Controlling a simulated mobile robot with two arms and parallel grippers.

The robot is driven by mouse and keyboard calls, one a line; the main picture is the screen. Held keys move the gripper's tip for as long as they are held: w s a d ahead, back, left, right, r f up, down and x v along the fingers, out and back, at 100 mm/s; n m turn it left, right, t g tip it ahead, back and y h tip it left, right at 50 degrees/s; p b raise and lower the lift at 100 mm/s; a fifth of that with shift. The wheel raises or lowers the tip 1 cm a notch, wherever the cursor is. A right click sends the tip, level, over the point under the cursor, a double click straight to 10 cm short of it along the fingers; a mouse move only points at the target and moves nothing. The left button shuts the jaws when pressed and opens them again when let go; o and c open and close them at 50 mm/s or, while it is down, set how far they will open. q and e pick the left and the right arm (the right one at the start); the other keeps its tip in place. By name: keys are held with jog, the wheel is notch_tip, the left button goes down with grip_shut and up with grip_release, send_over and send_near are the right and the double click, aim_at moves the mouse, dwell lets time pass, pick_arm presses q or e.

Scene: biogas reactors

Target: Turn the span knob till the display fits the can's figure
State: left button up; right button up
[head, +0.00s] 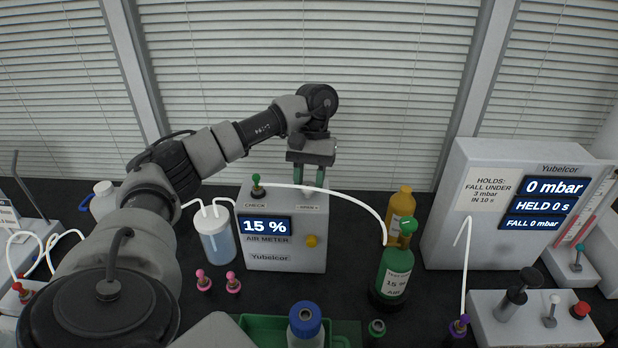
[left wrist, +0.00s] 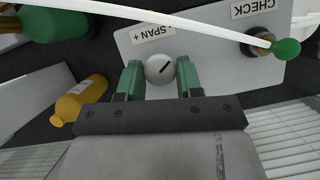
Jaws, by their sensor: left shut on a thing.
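The air meter (head: 285,258) is a grey box in the middle of the head view, and its display (head: 264,226) reads 15 %. The span knob (left wrist: 160,69) is a round white knob with a dark line, beside the SPAN + label in the left wrist view. My left gripper (head: 312,184) is over the box top, with its green fingers (left wrist: 161,82) on either side of the knob, shut on it. The green can (head: 394,272) stands right of the meter, with 15 % printed on its label. My right gripper is not in view.
A white hose (head: 345,198) runs from the CHECK port (head: 257,186) to the can. A yellow bottle (head: 400,205) stands behind the can. A beaker of liquid (head: 216,238) is left of the meter. A large mbar display unit (head: 495,205) stands right.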

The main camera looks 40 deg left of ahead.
pick_arm(q)
jog(key=shift+r, duration=0.1)
jog(key=o, duration=0.9)
jog(key=p+v, duration=0.3)
jog(key=v, duration=0.7)
jog(key=shift+w+a+r+p, duration=0.15)
jog(key=shift+w+r+p, duration=0.05)
jog(key=shift+r+p, duration=0.1)
